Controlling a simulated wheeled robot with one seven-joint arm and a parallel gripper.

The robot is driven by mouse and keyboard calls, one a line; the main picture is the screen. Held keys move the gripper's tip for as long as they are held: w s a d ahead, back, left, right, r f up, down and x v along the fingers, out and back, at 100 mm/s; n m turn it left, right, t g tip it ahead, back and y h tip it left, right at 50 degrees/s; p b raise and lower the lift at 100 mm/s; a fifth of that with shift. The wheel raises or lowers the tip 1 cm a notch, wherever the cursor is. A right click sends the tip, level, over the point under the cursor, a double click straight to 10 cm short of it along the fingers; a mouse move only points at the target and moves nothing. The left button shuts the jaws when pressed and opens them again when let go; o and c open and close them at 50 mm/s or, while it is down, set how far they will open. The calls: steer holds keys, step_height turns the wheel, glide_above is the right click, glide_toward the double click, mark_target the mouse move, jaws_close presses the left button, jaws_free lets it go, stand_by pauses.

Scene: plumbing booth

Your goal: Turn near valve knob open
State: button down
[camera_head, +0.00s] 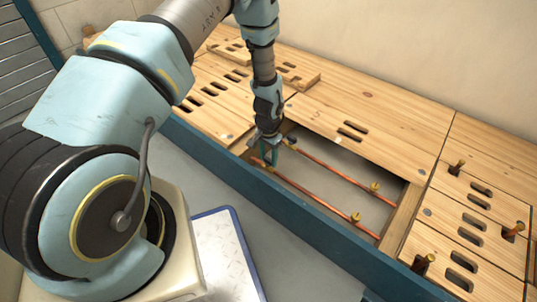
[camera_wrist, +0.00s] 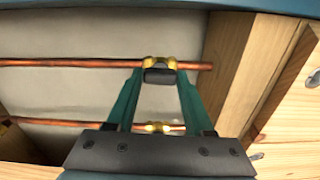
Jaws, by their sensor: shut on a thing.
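The near valve is a brass fitting (camera_head: 259,162) on the near copper pipe (camera_head: 305,190), at its left end in the opening. In the wrist view its dark knob (camera_wrist: 160,76) sits below the brass body (camera_wrist: 159,62), between my green fingertips. My gripper (camera_head: 268,156) points down into the opening and is shut on this knob (camera_wrist: 160,76). The knob is mostly hidden in the head view.
Wooden floor panels (camera_head: 400,125) with slots surround the opening. A blue beam (camera_head: 300,218) edges the near side. Brass fittings stand on the near pipe (camera_head: 355,217) and far pipe (camera_head: 375,186) to the right.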

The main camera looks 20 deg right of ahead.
mark_target(269, 159)
steer(key=shift+n, duration=0.4)
steer(key=shift+c, duration=1.4)
jaws_free()
steer(key=shift+r, duration=0.1)
step_height(269, 159, up, 11)
steer(key=p, duration=0.3)
steer(key=shift+f+p, duration=0.2)
steer(key=shift+p, duration=0.2)
